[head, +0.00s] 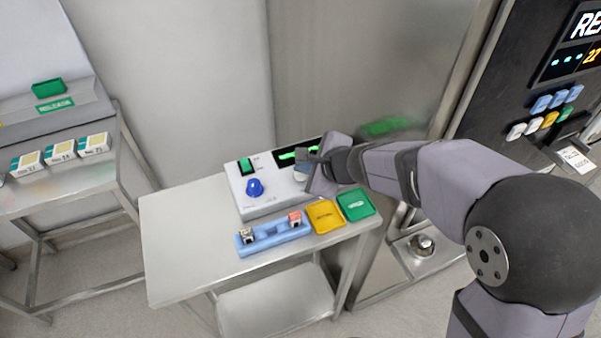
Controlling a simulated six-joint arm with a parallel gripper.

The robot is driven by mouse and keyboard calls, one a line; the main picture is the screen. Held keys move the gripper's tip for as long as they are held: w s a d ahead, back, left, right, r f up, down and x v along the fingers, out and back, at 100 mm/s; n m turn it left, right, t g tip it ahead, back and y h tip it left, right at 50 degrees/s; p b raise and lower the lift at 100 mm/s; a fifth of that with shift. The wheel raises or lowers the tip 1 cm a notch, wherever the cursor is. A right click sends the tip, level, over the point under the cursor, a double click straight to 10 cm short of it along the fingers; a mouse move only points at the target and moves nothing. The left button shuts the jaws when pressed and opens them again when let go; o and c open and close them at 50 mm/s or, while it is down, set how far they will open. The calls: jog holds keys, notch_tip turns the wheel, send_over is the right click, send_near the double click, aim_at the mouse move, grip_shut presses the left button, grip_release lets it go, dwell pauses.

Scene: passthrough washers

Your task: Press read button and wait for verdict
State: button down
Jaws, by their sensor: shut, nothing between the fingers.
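A white reader box (259,201) stands on the steel table. My gripper (305,163) is over the right part of the box's top face, shut and empty. The read button cannot be made out; the gripper and wrist cover that area. I cannot tell whether the gripper touches the box.
In front of the box are a blue rack (272,236) holding small pieces, a yellow tray (325,216) and a green tray (356,204). A machine panel with coloured buttons (549,120) is at right. A side table (55,192) with labelled boxes is at left. The table's left part is clear.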

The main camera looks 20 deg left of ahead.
aim_at(304, 177)
jog(key=shift+f+b, duration=0.55)
dwell(0.4)
jog(key=shift+r, duration=0.1)
dwell(0.4)
jog(key=shift+r+p, duration=0.9)
jog(key=shift+p, duration=0.05)
notch_tip(304, 177, up, 5)
jog(key=p, duration=0.4)
jog(key=shift+p, duration=0.35)
